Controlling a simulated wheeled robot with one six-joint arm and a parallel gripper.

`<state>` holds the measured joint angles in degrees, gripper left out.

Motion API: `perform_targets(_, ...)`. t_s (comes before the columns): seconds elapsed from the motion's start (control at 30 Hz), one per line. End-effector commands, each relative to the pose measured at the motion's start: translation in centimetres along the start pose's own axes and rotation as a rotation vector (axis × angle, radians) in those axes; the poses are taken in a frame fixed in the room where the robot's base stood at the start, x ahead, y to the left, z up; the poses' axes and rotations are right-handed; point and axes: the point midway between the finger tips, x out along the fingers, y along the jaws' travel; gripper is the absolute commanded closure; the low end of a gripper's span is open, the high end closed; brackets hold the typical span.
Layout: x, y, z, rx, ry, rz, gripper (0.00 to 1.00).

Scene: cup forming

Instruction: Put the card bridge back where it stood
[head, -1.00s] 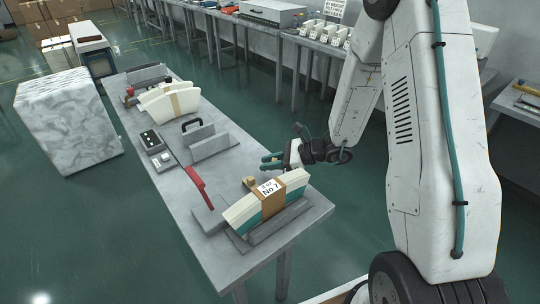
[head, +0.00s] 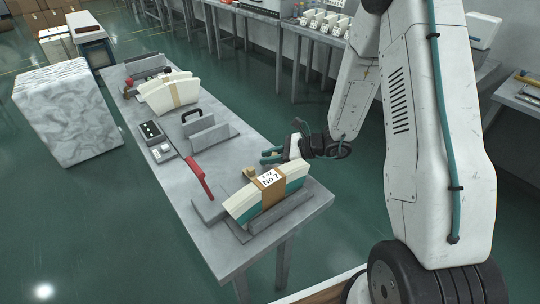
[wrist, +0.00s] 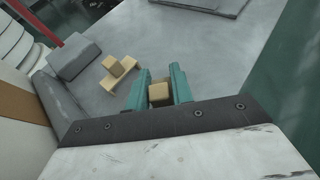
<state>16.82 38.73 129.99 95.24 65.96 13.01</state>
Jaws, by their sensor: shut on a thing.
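My gripper (wrist: 156,88) has two teal fingers shut on a small tan block, which I take to be part of the card bridge (wrist: 159,93). Only its block end shows; the rest is hidden. In the head view my gripper (head: 271,156) is over the far side of the grey bench, just beyond the banded stack marked No 7. The held piece is not clear there.
The banded stack No 7 (head: 245,206) leans in a grey holder close to my gripper. A red-handled lever (head: 198,178), grey upright plates (head: 209,133) and a control box (head: 151,132) stand farther along the bench. The bench's right edge is near, with green floor beyond.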

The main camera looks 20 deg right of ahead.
Motion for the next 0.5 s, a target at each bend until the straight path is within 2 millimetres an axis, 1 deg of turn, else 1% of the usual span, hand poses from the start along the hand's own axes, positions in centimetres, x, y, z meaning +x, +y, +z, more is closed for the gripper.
perform_targets(0.23, 0.21, 0.01, -0.51, 0.0, 0.0, 0.0, 1.0)
perform_targets(0.27, 0.22, 0.0, -0.53, 0.0, 0.0, 0.0, 0.75)
perform_targets(0.3, 0.21, 0.0, -0.5, 0.0, 0.0, 0.0, 0.64)
perform_targets(0.33, 0.21, 0.0, -0.49, 0.0, 0.0, 0.0, 0.55)
perform_targets(0.37, 0.21, 0.0, -0.49, 0.0, 0.0, 0.0, 0.52)
perform_targets(0.5, 0.21, 0.0, -0.49, 0.0, 0.0, 0.0, 0.52)
